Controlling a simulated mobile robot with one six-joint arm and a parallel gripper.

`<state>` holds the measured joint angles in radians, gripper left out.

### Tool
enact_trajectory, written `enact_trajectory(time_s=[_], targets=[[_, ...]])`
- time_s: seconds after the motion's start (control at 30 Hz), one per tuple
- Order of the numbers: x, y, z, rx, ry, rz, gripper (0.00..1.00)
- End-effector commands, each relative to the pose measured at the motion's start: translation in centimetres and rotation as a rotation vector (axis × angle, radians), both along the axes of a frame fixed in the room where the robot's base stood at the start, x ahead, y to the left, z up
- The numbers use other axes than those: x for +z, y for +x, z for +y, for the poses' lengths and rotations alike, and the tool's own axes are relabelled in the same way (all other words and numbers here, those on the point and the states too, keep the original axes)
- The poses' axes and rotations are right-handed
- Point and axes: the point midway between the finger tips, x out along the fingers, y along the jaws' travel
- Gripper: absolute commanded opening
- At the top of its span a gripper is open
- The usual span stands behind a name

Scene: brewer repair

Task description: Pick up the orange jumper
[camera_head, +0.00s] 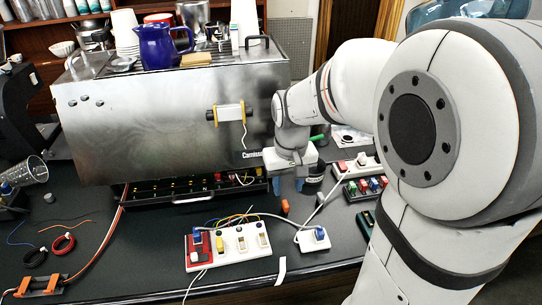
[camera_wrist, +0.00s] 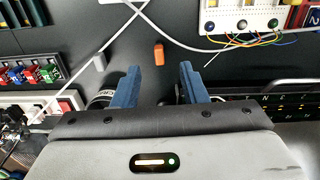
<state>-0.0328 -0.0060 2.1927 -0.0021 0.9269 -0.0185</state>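The orange jumper (camera_head: 285,206) lies on the black worktop in front of the brewer, near the white board. In the wrist view the orange jumper (camera_wrist: 159,54) is small and upright in the picture, just past the fingertips and roughly centred between them. My gripper (camera_wrist: 158,72) is open, its two blue fingers apart with nothing between them. The jumper does not appear to touch the gripper.
A white board (camera_head: 262,253) with switches and wires stands front left of the jumper. A dark round container (camera_wrist: 100,98) sits close beside one finger. A tray of coloured blocks (camera_head: 365,189) is at right. The steel brewer (camera_head: 160,120) rises behind. Cables cross the worktop.

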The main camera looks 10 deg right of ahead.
Motion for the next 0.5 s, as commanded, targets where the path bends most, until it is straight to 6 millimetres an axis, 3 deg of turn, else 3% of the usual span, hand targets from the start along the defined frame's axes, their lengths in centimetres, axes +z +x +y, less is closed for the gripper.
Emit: enact_trajectory(time_s=[0.13,0.5], targets=[[-0.6,1.5,0.0,0.006,0.0,0.027,0.39],[-4.7,1.8,-0.1,0.008,0.001,0.033,0.39]])
